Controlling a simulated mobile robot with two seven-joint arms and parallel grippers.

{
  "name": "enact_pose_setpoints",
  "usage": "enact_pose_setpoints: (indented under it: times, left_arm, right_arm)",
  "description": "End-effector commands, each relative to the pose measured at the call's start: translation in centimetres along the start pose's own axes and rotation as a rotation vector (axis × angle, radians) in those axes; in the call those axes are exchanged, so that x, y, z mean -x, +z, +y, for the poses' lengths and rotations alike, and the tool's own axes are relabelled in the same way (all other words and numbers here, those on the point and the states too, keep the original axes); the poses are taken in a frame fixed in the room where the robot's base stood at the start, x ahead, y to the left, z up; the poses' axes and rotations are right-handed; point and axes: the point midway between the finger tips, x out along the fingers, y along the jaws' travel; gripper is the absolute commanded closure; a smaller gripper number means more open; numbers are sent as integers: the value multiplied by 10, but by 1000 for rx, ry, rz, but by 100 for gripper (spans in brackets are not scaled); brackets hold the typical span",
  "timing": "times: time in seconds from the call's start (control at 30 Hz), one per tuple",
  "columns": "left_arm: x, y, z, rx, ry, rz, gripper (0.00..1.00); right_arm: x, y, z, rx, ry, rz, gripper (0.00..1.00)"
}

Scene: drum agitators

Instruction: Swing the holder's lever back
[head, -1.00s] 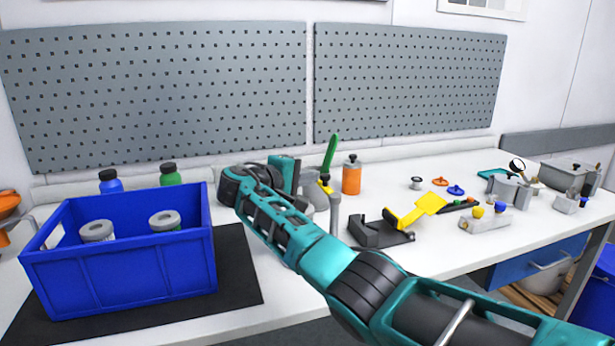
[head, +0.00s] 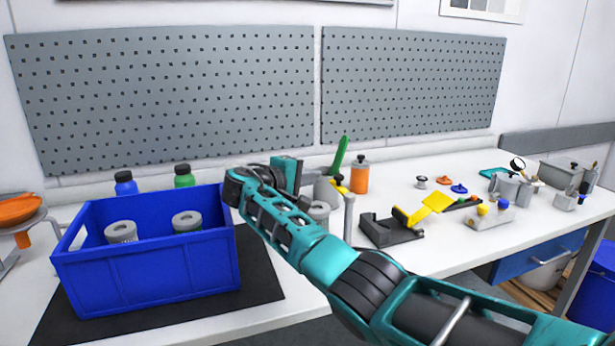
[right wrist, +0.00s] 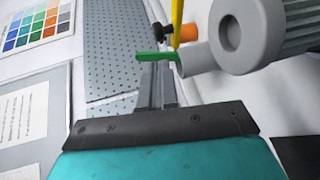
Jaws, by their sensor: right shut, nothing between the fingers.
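A long green lever (head: 340,153) stands up at a slight tilt on the grey holder (head: 323,188) behind my right arm. A small yellow part (head: 339,185) shows at its foot. My right gripper (head: 288,172) is just left of the lever; its fingers are mostly hidden in the head view. In the right wrist view its fingers (right wrist: 157,80) are shut and empty, and their tips are close to a green part (right wrist: 157,57), likely the lever. I cannot tell whether they touch. A grey cylinder (right wrist: 225,40) is right of the tips. My left gripper is out of view.
A blue crate (head: 150,270) with grey-topped items stands left on a black mat (head: 262,285). An orange bottle (head: 360,178) stands behind the holder. A black and yellow device (head: 390,232) and small parts lie right. The pegboard (head: 180,95) is behind.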

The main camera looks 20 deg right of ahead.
Motion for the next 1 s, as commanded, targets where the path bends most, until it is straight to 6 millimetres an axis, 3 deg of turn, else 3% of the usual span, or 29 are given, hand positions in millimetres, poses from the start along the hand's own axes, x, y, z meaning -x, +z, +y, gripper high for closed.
enact_pose_setpoints:
  times: [0.07, 0.3, 0.5, 1.0]
  left_arm:
    - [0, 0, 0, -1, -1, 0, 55]
    - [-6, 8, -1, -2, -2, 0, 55]
    - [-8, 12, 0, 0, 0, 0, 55]
    - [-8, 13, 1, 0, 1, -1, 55]
  right_arm:
    - [5, -2, 1, -1, -1, 4, 100]
    - [60, -23, 0, -1, -1, 5, 100]
    - [86, -32, 1, 1, -1, 2, 100]
    - [94, -34, 2, 0, 0, 1, 100]
